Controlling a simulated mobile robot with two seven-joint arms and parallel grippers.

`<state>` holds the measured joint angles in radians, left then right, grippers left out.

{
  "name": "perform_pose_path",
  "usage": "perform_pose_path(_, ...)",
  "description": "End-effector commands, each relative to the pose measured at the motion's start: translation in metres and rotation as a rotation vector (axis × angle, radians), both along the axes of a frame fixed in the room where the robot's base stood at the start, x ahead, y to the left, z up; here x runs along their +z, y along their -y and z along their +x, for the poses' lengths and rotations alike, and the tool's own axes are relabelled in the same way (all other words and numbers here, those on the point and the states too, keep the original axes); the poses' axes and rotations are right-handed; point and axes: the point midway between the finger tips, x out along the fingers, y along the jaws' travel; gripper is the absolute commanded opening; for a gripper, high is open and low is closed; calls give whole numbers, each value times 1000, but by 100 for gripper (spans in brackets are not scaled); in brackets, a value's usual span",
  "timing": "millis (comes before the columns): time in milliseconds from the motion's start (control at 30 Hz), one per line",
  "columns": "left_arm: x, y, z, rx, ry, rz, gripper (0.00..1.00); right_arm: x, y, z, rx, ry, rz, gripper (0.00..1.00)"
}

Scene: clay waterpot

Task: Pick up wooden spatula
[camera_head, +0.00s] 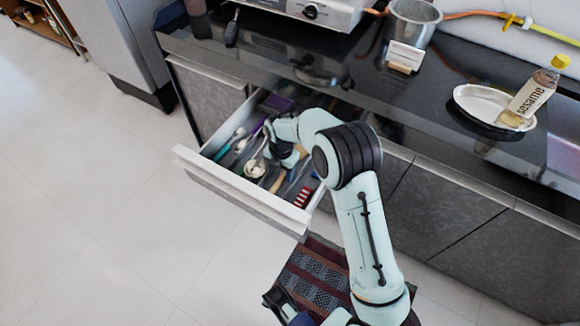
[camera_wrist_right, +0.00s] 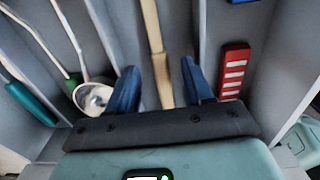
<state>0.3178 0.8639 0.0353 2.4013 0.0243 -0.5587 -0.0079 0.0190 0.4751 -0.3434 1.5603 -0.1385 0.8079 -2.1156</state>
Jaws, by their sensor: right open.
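The wooden spatula shows in the right wrist view as a long tan wooden handle (camera_wrist_right: 151,28) lying lengthwise in a drawer compartment. In the head view a tan piece (camera_head: 277,182) shows in the drawer just below my right gripper (camera_head: 284,160), partly hidden by it. In the wrist view my right gripper (camera_wrist_right: 159,80) is open, with one blue finger on each side of the wooden handle. I cannot tell whether the fingers touch it.
The open drawer (camera_head: 240,192) has narrow dividers. A metal ladle (camera_wrist_right: 92,97) lies left of the gripper, a red slotted item (camera_wrist_right: 234,70) right of it, and a teal-handled utensil (camera_wrist_right: 32,103) farther left. The dark counter (camera_head: 440,95) overhangs behind, holding a sesame bottle (camera_head: 535,90).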

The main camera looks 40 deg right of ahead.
Motion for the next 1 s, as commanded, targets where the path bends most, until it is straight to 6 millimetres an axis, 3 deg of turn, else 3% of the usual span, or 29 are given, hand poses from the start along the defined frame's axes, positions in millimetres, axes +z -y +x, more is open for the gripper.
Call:
perform_pose_path(100, -6, -3, 7, 7, 16, 9, 0, -17, 1, 0, -1, -2, -2, 51)
perform_pose_path(333, -5, -4, 7, 8, 20, 9, 0, -17, 1, 0, -1, 0, -1, 51)
perform_pose_path(500, -5, -3, 7, 8, 19, 9, 0, -17, 1, 0, -1, 0, -1, 0)
perform_pose_path(833, -4, -3, 6, 6, 16, 8, 0, -13, 1, 0, -1, 1, -1, 0)
perform_pose_path(1000, 4, 2, -3, -4, -8, -4, 0, 13, 1, 0, -1, 5, -1, 0)
